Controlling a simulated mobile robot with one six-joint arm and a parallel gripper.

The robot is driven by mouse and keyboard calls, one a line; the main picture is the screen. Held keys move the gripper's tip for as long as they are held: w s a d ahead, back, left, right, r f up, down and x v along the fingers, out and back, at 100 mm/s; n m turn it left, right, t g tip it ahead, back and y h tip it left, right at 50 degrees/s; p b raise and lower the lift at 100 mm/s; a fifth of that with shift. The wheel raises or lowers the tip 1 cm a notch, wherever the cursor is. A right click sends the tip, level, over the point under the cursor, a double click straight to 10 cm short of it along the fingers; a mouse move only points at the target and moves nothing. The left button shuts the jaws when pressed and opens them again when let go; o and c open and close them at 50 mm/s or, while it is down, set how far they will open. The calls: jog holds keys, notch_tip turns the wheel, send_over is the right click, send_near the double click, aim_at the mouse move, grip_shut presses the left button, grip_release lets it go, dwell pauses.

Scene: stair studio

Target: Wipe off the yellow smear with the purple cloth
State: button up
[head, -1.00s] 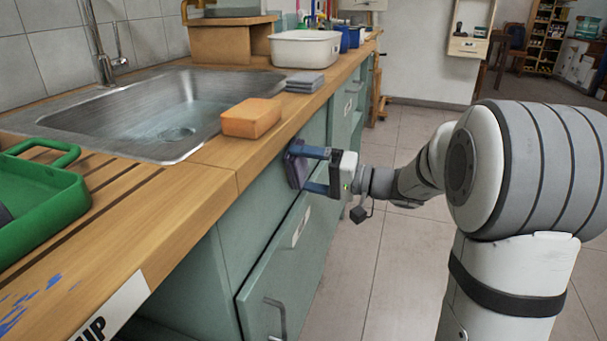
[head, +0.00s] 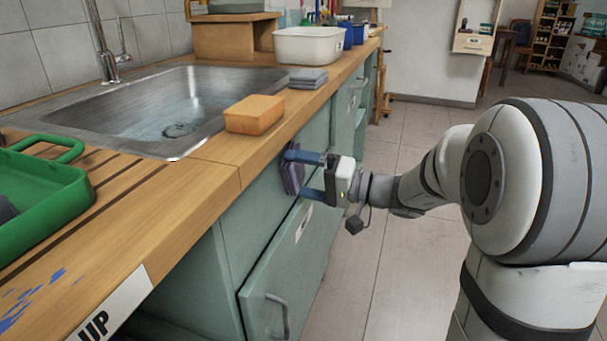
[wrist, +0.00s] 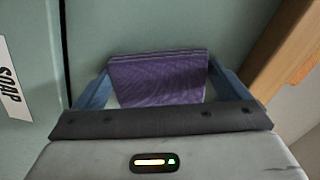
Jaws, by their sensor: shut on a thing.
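The purple cloth (wrist: 158,80) is a folded pad held between the two blue fingers of my gripper (wrist: 158,88) in the wrist view. In the head view my gripper (head: 305,176) is shut on the cloth (head: 291,176), which is at the green cabinet front just below the worktop edge. The cloth is against or very close to the panel; I cannot tell if it touches. No yellow smear shows in either view; the cloth and gripper hide part of the panel.
The cabinet drawer (head: 300,245) has a metal handle below my gripper. Above are the wooden worktop (head: 200,180), an orange sponge (head: 254,115), grey folded cloths (head: 308,77), a sink (head: 165,95) and a green tray (head: 70,195). The tiled floor (head: 385,265) beside the cabinet is clear.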

jog(key=shift+v, duration=2.9)
jog(key=shift+s, duration=0.1)
jog(key=v, duration=0.3)
